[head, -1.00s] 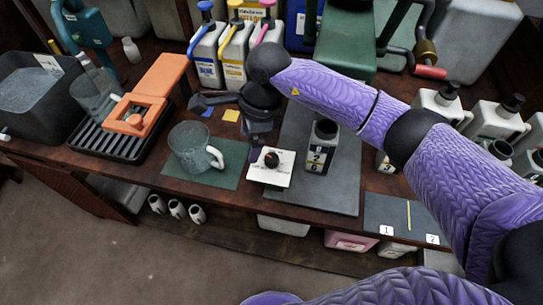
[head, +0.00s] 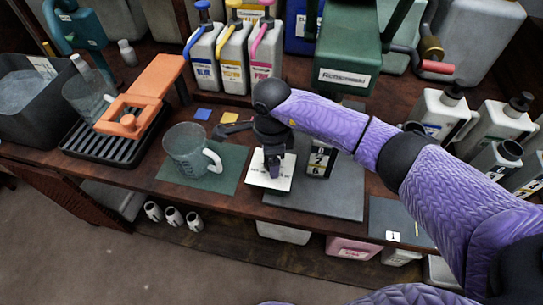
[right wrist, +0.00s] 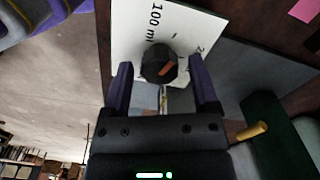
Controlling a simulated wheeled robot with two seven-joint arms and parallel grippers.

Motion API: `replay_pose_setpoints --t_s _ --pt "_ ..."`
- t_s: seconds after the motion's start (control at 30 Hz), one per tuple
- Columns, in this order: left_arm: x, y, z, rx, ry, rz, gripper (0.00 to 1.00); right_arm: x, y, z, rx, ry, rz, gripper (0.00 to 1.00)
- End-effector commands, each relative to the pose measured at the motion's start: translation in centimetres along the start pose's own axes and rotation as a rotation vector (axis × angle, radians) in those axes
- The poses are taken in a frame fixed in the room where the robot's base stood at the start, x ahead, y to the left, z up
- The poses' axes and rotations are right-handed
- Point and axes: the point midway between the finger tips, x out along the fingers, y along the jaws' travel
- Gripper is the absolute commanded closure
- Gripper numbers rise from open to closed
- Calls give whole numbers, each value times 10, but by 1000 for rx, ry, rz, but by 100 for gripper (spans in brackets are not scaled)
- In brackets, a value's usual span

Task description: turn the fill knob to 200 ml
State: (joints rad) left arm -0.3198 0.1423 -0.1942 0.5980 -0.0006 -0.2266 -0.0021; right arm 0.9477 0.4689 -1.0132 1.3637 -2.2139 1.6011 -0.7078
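The fill knob (right wrist: 158,62) is dark and round with an orange-red mark, on a white dial plate (right wrist: 128,25). In the right wrist view "100 ml" is readable on the plate; another label at the right is cut off, seemingly starting with "2". My right gripper (right wrist: 162,82) is open, its fingers on either side of the knob with gaps visible. In the head view the right gripper (head: 272,172) points down over the white plate (head: 256,184) and hides the knob. A clear jug (head: 188,148) stands on a green mat left of the plate. My left gripper is not in view.
An orange press (head: 140,110) on a black grate stands at the left. Jerrycans with blue, yellow and pink (head: 264,65) tops stand behind. A numbered dark bottle (head: 320,160) is close to the gripper's right. Pump bottles (head: 440,110) stand at the right.

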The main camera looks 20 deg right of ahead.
Motion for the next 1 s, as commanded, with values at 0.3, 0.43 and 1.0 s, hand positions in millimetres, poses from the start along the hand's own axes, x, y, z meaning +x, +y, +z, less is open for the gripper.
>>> replay_pose_setpoints --t_s 0.3,0.43,1.0 --pt "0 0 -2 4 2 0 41 0 0 0 0 0 0 94" --pt "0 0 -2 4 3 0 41 0 0 0 0 0 0 100" --pt "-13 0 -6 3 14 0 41 -2 0 0 276 0 0 100"
